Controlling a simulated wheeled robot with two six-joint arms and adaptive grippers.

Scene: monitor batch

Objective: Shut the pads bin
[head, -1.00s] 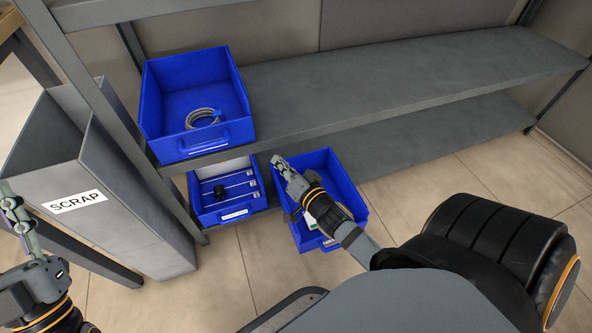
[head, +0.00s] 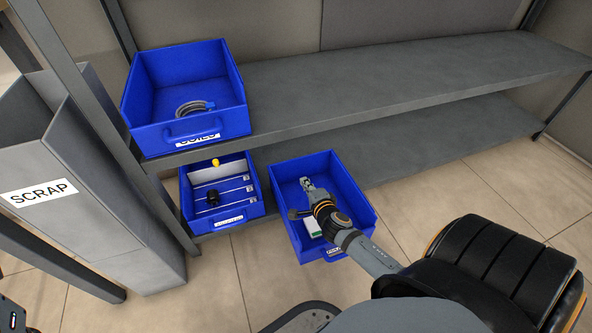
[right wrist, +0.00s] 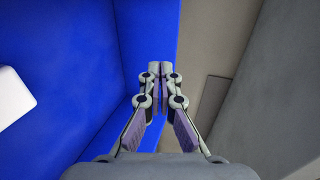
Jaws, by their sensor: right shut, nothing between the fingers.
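The open blue bin (head: 358,190) at the lower right sticks out from under the shelf. It holds a white and green pack (head: 313,227); its front label is partly hidden by my arm, so I cannot read it. My right gripper (head: 306,184) is shut and empty, over or inside this bin in the head view. In the right wrist view, the shut fingers (right wrist: 162,68) are by the edge of a blue bin wall (right wrist: 90,60), with a white pack (right wrist: 14,95) at left. I cannot tell whether they touch the wall. My left gripper's fingers are out of view.
A blue bin with a grey coil (head: 190,108) stands on the upper shelf (head: 400,85). Below it, another blue bin (head: 255,210) holds rods, a black part and a yellow-tipped part. A grey SCRAP container (head: 110,215) stands at left.

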